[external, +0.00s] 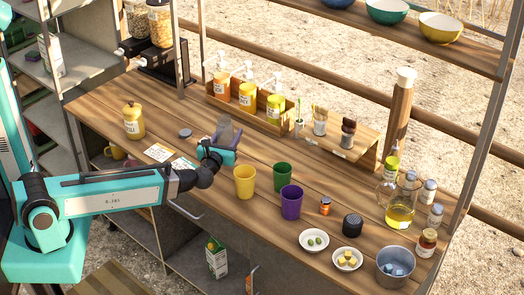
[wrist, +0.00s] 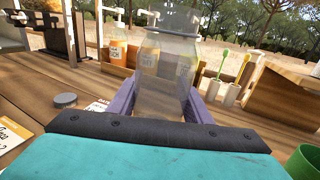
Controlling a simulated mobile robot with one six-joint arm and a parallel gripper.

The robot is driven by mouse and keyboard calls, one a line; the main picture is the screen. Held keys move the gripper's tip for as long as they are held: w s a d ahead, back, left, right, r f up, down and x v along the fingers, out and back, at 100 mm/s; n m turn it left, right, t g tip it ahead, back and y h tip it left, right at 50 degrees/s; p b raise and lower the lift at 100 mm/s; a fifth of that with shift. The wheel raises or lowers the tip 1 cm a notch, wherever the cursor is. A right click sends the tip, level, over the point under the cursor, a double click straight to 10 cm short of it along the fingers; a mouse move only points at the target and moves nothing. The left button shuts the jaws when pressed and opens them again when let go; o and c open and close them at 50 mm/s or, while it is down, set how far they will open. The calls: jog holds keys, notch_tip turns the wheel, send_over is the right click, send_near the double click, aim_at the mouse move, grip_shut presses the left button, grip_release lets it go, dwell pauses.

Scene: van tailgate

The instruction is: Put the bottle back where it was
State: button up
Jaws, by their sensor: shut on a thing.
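My gripper (external: 222,140) is over the left-middle part of the wooden counter, beyond the yellow cup. Its two purple-grey fingers stand on either side of a clear, see-through bottle (wrist: 166,75), and it is shut on it. In the external view the bottle is hard to make out against the fingers. I cannot tell whether its base touches the counter.
A grey lid (external: 185,132) and printed cards (external: 160,153) lie left of my gripper. Pump bottles (external: 246,96) stand in a wooden rack behind. Yellow (external: 245,181), green (external: 282,176) and purple (external: 291,202) cups stand to the right. Several bottles and jars crowd the right end.

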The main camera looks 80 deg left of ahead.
aim_at(229, 141)
dwell(0.3)
jog(key=shift+f+p, duration=0.4)
jog(key=shift+f, duration=1.35)
jog(key=shift+f, duration=0.15)
jog(key=o, duration=1.3)
jog(key=shift+r, duration=0.25)
